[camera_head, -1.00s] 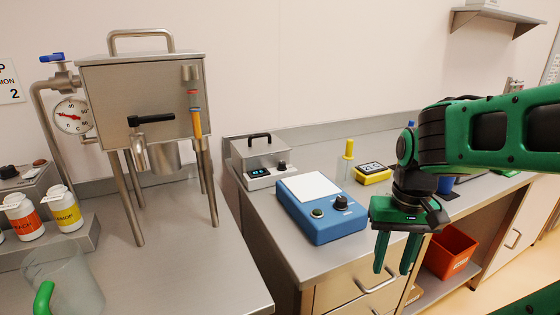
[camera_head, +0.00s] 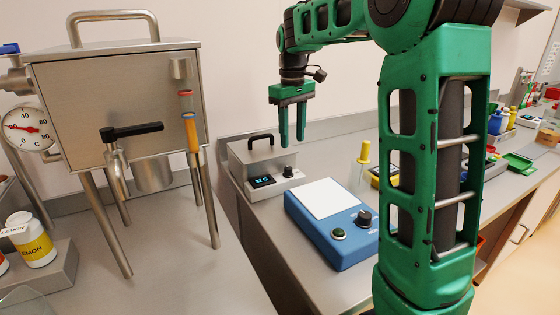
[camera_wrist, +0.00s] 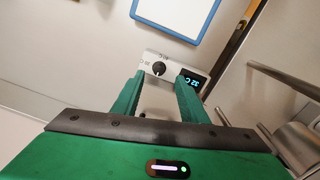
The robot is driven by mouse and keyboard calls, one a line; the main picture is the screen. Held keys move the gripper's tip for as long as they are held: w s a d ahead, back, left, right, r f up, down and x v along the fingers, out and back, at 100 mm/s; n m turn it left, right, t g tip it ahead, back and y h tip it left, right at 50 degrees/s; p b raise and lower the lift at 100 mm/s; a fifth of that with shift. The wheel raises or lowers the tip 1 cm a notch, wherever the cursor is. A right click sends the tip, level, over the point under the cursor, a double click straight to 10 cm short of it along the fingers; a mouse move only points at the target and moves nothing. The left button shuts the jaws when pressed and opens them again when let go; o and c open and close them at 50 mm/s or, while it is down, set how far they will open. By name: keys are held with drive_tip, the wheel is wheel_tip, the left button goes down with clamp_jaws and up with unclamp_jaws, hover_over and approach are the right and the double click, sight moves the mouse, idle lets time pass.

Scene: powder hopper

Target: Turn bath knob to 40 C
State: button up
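The bath (camera_head: 236,170) is a small steel box with a dark top handle, standing at the left end of the right-hand counter. Its front carries a lit display (camera_head: 262,181) and a dark round knob (camera_head: 288,171). In the wrist view, the knob (camera_wrist: 159,69) has a pale pointer mark, and the display (camera_wrist: 193,80) shows digits too small to read surely. My gripper (camera_head: 292,142) points down above the knob, open and empty, apart from it. In the wrist view, the knob appears between the fingertips (camera_wrist: 160,80), beyond them.
A blue device (camera_head: 335,232) with a white plate and its own knob (camera_head: 362,218) stands right of the bath. A yellow-topped object (camera_head: 364,152) stands behind it. The steel hopper (camera_head: 115,105) on legs stands left. My arm hides part of the right counter.

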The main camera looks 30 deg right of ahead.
sight(288, 168)
drive_tip(key=f, duration=0.3)
drive_tip(key=w+f, duration=0.1)
drive_tip(key=f, duration=0.6)
drive_tip(key=shift+w+f, duration=0.35)
drive_tip(key=shift+w, duration=0.05)
clamp_jaws()
